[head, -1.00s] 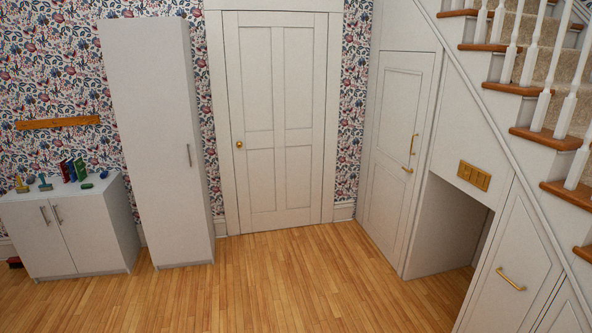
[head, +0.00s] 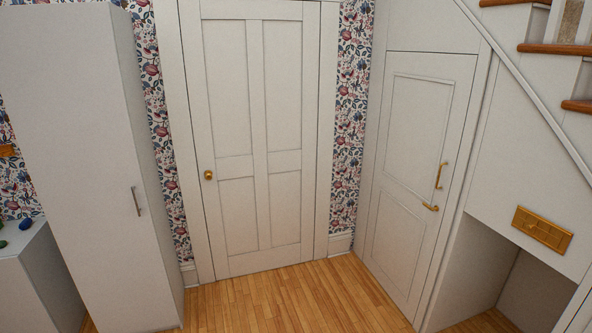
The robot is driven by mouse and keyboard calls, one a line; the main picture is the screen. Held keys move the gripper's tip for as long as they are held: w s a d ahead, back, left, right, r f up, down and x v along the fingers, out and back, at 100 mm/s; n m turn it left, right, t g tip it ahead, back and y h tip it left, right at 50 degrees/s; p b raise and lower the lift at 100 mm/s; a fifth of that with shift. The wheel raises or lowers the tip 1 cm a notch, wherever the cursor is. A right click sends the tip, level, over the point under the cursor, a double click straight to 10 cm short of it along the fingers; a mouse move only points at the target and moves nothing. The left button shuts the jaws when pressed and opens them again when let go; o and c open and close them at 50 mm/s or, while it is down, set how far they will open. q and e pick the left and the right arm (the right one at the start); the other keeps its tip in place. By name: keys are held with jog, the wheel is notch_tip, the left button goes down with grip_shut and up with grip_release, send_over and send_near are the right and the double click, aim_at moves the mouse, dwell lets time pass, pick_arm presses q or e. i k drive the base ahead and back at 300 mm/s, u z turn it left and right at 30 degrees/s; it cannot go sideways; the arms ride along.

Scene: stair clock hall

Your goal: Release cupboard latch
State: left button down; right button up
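The under-stair cupboard door (head: 415,160) is a white panelled door right of centre, and it looks shut. A vertical brass pull handle (head: 440,176) sits near its right edge. Just below it is a brass lever latch (head: 430,207), lying roughly level and pointing left. Neither of my grippers shows in the head view.
A white four-panel door with a brass knob (head: 208,175) stands in the middle. A tall white cabinet (head: 75,170) stands at the left, with a low cabinet (head: 40,275) beside it. A brass plate (head: 541,231) sits above an open recess under the stairs. The wooden floor (head: 290,300) ahead is clear.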

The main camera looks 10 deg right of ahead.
aim_at(435, 208)
jog(key=z, duration=0.5)
jog(key=i, duration=2.1)
jog(key=z, duration=1.15)
jog(key=i, duration=1.1)
jog(key=z, duration=0.35)
